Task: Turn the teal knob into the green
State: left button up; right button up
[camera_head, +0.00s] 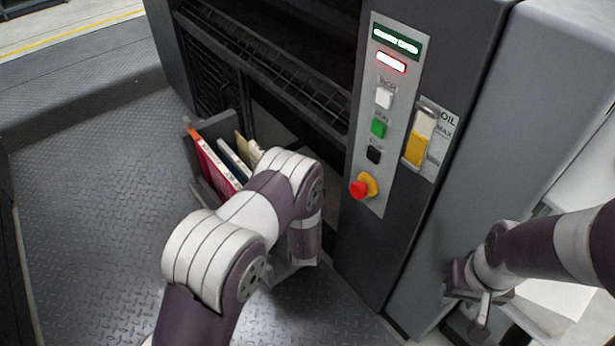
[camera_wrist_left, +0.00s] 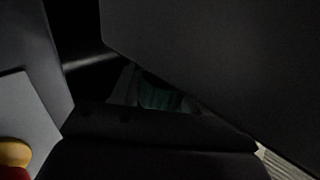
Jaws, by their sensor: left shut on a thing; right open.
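The teal knob (camera_wrist_left: 162,98) shows in the left wrist view as a dim ribbed shape, mostly covered by dark shapes around it. My left gripper (camera_wrist_left: 160,104) is shut on it. In the head view my left arm reaches down in front of the machine, and its wrist hides the knob and the jaws. The green zone and any pointer cannot be made out in either view. My right gripper (camera_head: 481,298) is open at the lower right, beside the machine's grey side, well apart from the knob.
The control panel (camera_head: 390,130) carries lit displays, several buttons and a red stop button (camera_head: 359,189) on a yellow base. An oil gauge (camera_head: 418,140) is beside it. Folders (camera_head: 215,165) stand in a holder left of my left arm. The tread-plate floor (camera_head: 90,200) is clear at left.

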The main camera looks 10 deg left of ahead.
pick_arm(q)
jog(key=shift+y, duration=0.3)
jog(key=o, duration=1)
jog(key=shift+s+d, duration=0.1)
jog(key=shift+s, duration=0.25)
jog(key=p+v, duration=0.4)
jog(key=v, duration=0.8)
